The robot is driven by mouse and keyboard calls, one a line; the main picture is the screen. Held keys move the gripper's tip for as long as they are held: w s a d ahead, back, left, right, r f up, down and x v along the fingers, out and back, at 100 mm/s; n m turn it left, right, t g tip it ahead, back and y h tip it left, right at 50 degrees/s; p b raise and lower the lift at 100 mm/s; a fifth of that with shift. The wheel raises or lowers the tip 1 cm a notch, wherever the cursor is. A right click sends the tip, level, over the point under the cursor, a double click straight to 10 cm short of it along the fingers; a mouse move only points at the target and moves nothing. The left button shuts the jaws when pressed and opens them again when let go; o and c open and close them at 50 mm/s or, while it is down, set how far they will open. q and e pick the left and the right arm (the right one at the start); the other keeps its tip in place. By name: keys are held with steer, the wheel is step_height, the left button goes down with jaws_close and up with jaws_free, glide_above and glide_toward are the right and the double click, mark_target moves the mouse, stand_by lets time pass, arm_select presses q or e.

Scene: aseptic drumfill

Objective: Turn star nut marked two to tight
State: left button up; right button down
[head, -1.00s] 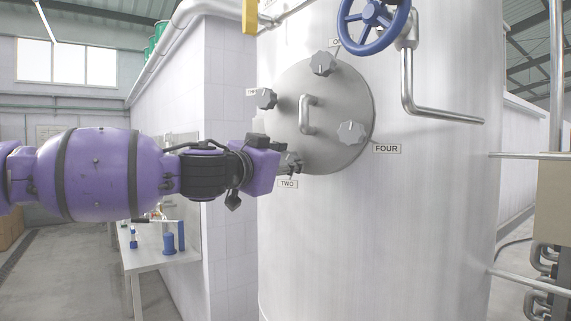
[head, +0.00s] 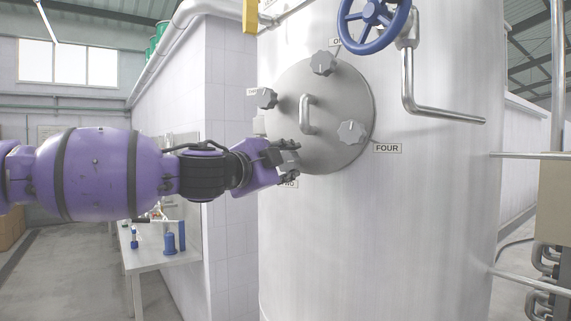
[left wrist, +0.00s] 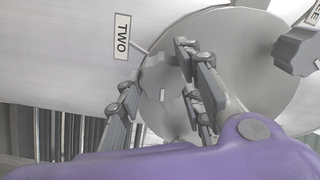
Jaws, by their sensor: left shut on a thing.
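The round steel hatch cover (head: 335,115) sits on the side of the large tank, with a bar handle at its middle. The grey star nut marked two is at the lower left of the cover, mostly hidden by my gripper in the head view. In the left wrist view the nut (left wrist: 154,76) shows between the fingers, beside the "TWO" label (left wrist: 122,37). My left gripper (head: 291,158) is shut on this nut, its fingers on either side of it. It partly covers the "TWO" label (head: 290,184) in the head view. My right gripper is not in view.
Other star nuts sit at the cover's top (head: 323,63), left (head: 267,98) and right (head: 351,131); the right one is by the "FOUR" label (head: 387,148). A blue handwheel (head: 371,22) is above. A side table (head: 165,257) stands at lower left.

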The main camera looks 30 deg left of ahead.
arm_select(q)
steer(key=m, duration=0.5)
steer(key=shift+a+f+m, duration=0.15)
steer(key=shift+f+m, duration=0.15)
steer(key=shift+f, duration=0.1)
steer(key=m, duration=0.4)
steer(key=shift+m, duration=0.3)
steer(key=m, duration=0.5)
steer(key=shift+a+r, duration=0.15)
steer(key=m, duration=0.4)
steer(key=shift+r, duration=0.25)
steer(key=shift+r+m, duration=0.15)
steer(key=shift+m, duration=0.15)
steer(key=o, duration=1.1)
steer(key=shift+a, duration=0.15)
